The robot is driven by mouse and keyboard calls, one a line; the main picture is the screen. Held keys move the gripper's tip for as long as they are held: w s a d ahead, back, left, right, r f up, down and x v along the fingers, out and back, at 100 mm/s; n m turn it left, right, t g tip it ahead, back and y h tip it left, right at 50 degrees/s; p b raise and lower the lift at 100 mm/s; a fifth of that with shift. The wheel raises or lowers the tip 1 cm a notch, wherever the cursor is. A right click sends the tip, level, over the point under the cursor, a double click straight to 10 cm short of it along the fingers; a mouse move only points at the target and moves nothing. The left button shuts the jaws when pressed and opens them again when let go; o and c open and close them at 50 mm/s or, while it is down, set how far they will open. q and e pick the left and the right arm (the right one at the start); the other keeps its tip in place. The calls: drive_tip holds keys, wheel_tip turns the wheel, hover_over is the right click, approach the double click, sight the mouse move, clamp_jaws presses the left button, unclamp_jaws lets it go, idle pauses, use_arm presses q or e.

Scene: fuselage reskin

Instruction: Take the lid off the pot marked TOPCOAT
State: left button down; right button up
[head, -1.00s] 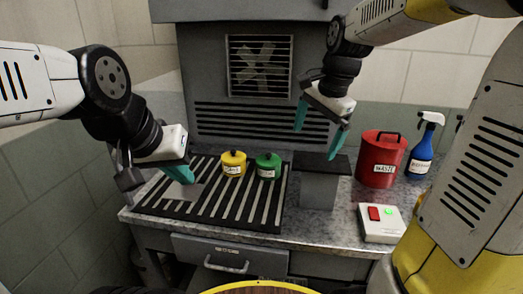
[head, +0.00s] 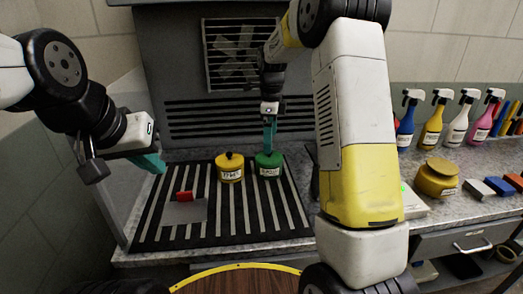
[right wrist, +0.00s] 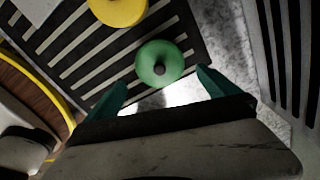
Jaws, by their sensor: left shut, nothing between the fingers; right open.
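A green lidded pot (head: 268,164) and a yellow lidded pot (head: 231,167) stand upright on the striped grate (head: 290,228). Their labels are too small to read surely, so I cannot tell which is marked TOPCOAT. My right gripper (head: 269,135) points down over the green pot, open. In the right wrist view, the green pot's lid and dark knob (right wrist: 158,68) show between and beyond the fingertips (right wrist: 160,90); the yellow pot (right wrist: 120,8) is at the top edge. I cannot tell whether the fingers touch the lid. My left gripper (head: 150,163) is shut and empty, left of the pots.
A grey plate (head: 184,212) with a red piece (head: 185,197) lies on the grate's left. My right arm blocks the middle right. Beyond it are several spray bottles (head: 433,122), an ochre pot (head: 437,178) and coloured blocks (head: 480,188). A vented cabinet (head: 165,70) stands behind.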

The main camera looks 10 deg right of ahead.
drive_tip(key=f, duration=0.5)
drive_tip(key=shift+a+f, duration=0.15)
drive_tip(key=shift+a, duration=0.05)
drive_tip(key=shift+c, duration=0.4)
drive_tip(key=c, duration=1.1)
